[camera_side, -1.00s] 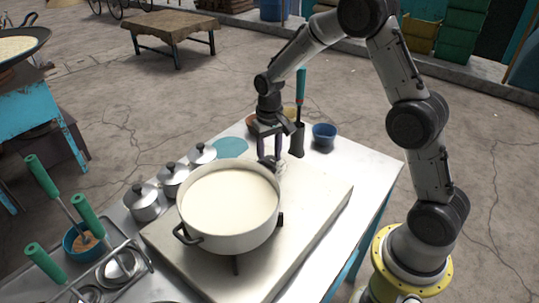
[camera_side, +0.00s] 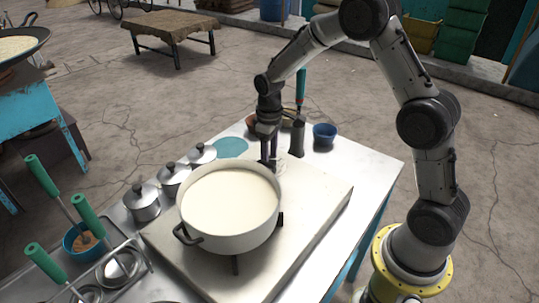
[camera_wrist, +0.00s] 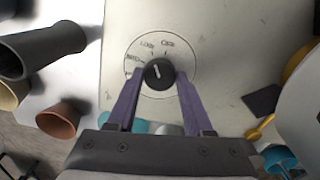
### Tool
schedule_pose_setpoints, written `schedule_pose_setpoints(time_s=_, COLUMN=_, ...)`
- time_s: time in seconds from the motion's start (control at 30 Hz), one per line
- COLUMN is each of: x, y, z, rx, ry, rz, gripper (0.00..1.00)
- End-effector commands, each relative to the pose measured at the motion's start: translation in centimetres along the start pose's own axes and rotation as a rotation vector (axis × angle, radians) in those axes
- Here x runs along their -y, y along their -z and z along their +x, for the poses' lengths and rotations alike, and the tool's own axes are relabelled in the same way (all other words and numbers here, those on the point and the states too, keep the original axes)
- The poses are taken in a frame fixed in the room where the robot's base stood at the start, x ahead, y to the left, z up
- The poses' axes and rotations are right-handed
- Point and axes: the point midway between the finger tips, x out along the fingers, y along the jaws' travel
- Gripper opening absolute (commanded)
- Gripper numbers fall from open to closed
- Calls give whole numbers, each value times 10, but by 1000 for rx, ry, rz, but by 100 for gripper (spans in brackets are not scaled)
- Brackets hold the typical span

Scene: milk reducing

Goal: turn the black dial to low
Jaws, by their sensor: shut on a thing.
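The black dial (camera_wrist: 159,74) sits on a round white plate (camera_wrist: 188,59) with printed labels, on the stove's pale surface. Its white pointer line points up and slightly left in the wrist view, and the labels are too small to read surely. My gripper (camera_wrist: 158,79) has its two purple fingers on either side of the dial, shut on it. In the side view my gripper (camera_side: 268,162) points down behind the pot, and the dial is hidden there. The white pot of milk (camera_side: 229,206) stands on the stove (camera_side: 312,205) in front of my gripper.
Lidded metal pots (camera_side: 143,202) stand left of the stove. A blue bowl (camera_side: 324,134) and a dark cylinder (camera_side: 298,137) are right of my gripper. Green-handled ladles (camera_side: 43,175) stand at the lower left. The right part of the stove top is clear.

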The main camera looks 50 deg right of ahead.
Motion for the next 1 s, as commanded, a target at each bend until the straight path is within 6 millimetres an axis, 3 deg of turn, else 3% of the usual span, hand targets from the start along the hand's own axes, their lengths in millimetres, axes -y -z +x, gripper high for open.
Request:
schedule_pose_setpoints(time_s=0.3, x=0, y=0, z=-1, rx=-1, ry=-1, rz=-102, gripper=0)
schedule_pose_setpoints(time_s=0.77, x=0, y=0, z=-1, rx=-2, ry=-1, rz=-114, gripper=0)
schedule_pose_setpoints(time_s=0.8, x=0, y=0, z=-1, rx=-2, ry=-1, rz=-114, gripper=57)
schedule_pose_setpoints(time_s=0.93, x=0, y=0, z=-1, rx=-1, ry=-1, rz=-113, gripper=80)
schedule_pose_setpoints(time_s=1.0, x=0, y=0, z=-1, rx=-1, ry=0, rz=-113, gripper=81)
